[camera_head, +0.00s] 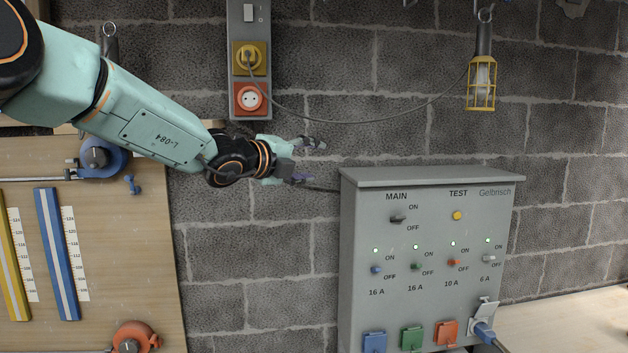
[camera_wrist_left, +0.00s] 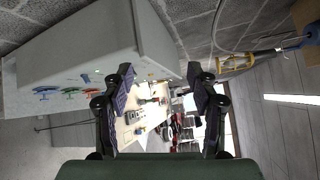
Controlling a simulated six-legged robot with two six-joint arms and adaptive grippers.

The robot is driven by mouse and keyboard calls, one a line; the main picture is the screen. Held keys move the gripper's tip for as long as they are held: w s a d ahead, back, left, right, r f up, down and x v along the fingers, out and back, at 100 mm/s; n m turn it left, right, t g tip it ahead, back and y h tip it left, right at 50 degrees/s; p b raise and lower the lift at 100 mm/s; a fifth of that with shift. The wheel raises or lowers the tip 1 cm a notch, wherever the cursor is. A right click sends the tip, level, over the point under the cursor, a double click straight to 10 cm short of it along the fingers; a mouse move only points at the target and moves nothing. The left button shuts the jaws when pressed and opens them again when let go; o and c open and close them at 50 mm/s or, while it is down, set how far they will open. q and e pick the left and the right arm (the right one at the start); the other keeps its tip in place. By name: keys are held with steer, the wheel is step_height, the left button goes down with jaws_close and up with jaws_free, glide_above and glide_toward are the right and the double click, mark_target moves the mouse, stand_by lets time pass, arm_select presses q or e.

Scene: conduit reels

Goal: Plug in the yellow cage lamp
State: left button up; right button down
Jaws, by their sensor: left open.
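The yellow cage lamp (camera_head: 481,84) hangs from a hook on the block wall at the upper right. Its grey cord sags leftward to a yellow plug (camera_head: 249,57), which sits in the yellow socket (camera_head: 239,46) of the wall strip. The lamp also shows in the left wrist view (camera_wrist_left: 236,62). My left gripper (camera_head: 308,162) is open, with nothing between its fingers. It is below and right of the strip, apart from the plug, and just above the grey box's left corner. My right gripper is in neither view.
A red socket (camera_head: 250,98) below the yellow one is empty. The strip has a switch (camera_head: 249,13) at its top. The grey switch box (camera_head: 428,262) stands at the lower right, with a blue plug (camera_head: 484,331) at its right socket. A wooden board (camera_head: 110,240) with rulers is at left.

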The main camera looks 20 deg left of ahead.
arm_select(q)
steer(key=s+f+m+g+y+b, duration=0.25)
steer(key=s+f+m, duration=0.35)
steer(key=f+m, duration=0.7)
steer(key=s+a+f+m+g+y+b, duration=0.15)
steer(key=s+f+m+g, duration=0.4)
steer(key=f, duration=1.05)
steer(key=s+f+m+g+y+b, duration=0.25)
steer(key=s+f+m, duration=0.35)
steer(key=f+m, duration=0.8)
steer(key=s+d+f+m+g+b, duration=0.1)
steer(key=s+d+f+m+b, duration=0.2)
steer(key=s+f, duration=0.7)
steer(key=s+d+f+m+g+h+b, duration=0.1)
steer(key=s+d+f+m+g+b, duration=0.1)
steer(key=s+f+m, duration=0.4)
steer(key=s+d+f+m+g+h+b, duration=0.1)
steer(key=s+d+f+m+b, duration=0.3)
steer(key=s+f, duration=1.2)
steer(key=shift+s+m+g+b, duration=0.45)
steer(key=shift+m+g+b, duration=0.2)
steer(key=shift+b, duration=0.6)
